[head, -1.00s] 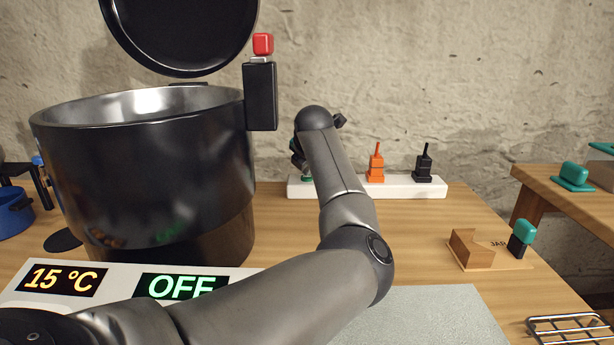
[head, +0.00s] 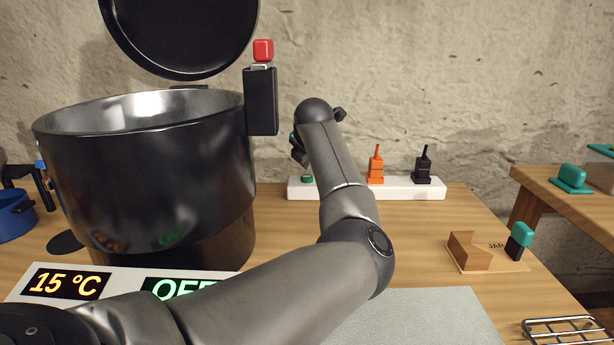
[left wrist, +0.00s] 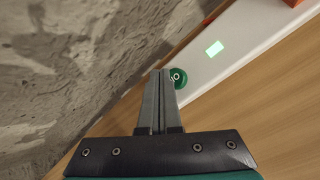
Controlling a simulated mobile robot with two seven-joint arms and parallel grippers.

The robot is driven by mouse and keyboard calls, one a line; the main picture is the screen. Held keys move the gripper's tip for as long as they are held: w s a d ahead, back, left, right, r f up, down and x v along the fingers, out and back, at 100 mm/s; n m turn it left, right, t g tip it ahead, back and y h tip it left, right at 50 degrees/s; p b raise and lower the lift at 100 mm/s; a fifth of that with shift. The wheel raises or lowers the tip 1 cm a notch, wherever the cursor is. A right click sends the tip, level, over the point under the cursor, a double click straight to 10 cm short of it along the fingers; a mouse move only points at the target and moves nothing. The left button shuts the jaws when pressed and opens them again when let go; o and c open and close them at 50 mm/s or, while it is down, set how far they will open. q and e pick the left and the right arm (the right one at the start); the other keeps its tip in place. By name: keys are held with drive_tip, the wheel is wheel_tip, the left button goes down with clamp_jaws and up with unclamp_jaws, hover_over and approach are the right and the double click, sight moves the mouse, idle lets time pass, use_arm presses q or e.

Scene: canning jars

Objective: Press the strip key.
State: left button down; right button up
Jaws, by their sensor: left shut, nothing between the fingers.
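The white strip (head: 405,192) lies at the back of the table against the wall. Its round green key (head: 307,180) is at the left end, beside my arm; it also shows in the left wrist view (left wrist: 178,78). A pale green lit patch (left wrist: 214,48) shows on the strip beside the key. My left gripper (left wrist: 161,74) is shut and empty, its fingertips overlapping the key's left edge in the wrist view. In the head view it is mostly hidden behind my arm, above the key. I cannot tell whether it touches. My right gripper is out of view.
Orange (head: 376,166) and black (head: 424,167) plugs stand in the strip. A large black pot (head: 145,170) with raised lid is left of my arm. The displays read 15 °C (head: 66,284) and OFF. A wooden jar holder (head: 475,254) is at right.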

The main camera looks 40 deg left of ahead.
sight(306, 179)
use_arm(q)
drive_tip(key=shift+r+p, duration=1.5)
drive_tip(key=shift+r, duration=0.9)
drive_tip(key=shift+f, duration=0.15)
